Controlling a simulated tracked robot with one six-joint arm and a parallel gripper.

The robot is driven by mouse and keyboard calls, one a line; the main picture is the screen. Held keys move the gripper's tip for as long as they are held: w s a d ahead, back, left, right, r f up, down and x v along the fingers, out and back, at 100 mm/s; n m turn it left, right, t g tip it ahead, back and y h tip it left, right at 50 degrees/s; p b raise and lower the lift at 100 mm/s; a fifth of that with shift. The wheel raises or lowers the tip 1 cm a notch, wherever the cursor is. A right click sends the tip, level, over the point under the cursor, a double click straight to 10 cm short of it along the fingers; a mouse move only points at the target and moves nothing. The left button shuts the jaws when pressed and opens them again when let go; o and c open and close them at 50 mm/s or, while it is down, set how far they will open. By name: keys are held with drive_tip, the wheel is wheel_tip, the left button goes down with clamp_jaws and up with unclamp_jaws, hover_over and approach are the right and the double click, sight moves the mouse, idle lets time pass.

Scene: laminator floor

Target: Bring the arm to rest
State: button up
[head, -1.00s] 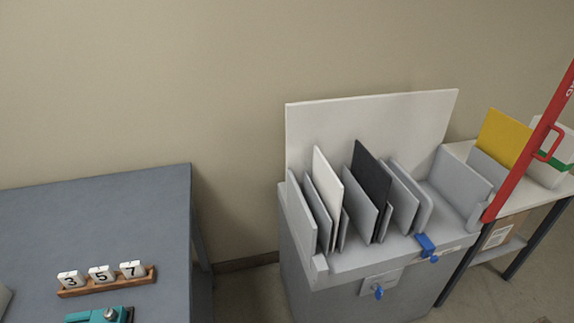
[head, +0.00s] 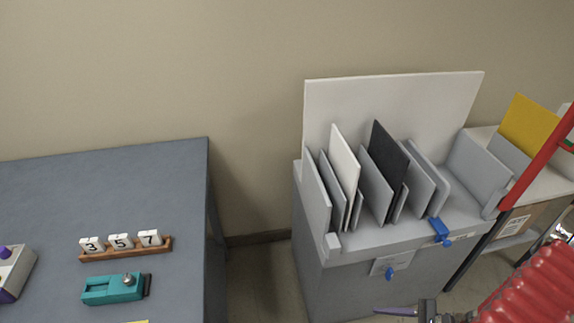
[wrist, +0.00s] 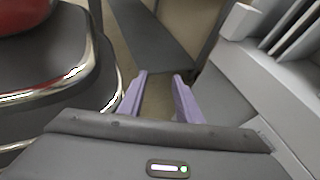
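My gripper (wrist: 159,78) shows in the wrist view as two purple fingers held apart, with nothing between them. In the head view a purple finger of my gripper (head: 396,311) shows at the bottom edge, in front of the grey cabinet (head: 345,283), with my red-sleeved arm to its right. The rest of the gripper is cut off there. In the wrist view the fingers point down past a grey cabinet side on the right, with a dark flat bar beyond them.
The grey cabinet holds upright panels in slots, with blue clamps (head: 440,230) in front. A blue-grey table (head: 100,190) at left bears number tiles (head: 121,241) and a teal device (head: 113,289). A red bar (head: 540,158) slants at right, before a side table (head: 548,192).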

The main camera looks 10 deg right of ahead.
drive_tip(key=w+a+r+n+g+h, duration=0.15)
drive_tip(key=r+n+g+h, duration=0.45)
drive_tip(key=r, duration=0.6)
drive_tip(key=a+r+n+g+h, duration=0.1)
drive_tip(key=a+r+n+h, duration=0.25)
drive_tip(key=r+n, duration=0.7)
drive_tip(key=a+r+n+t+h, duration=0.1)
drive_tip(key=a+r+n+t, duration=0.2)
drive_tip(key=a+r, duration=0.3)
drive_tip(key=a+r+n+t+h, duration=0.1)
drive_tip(key=a+r+n+t, duration=0.2)
drive_tip(key=a+r, duration=0.4)
wheel_tip(320, 180, up, 6)
drive_tip(key=shift+f, duration=0.1)
drive_tip(key=shift+h, duration=0.25)
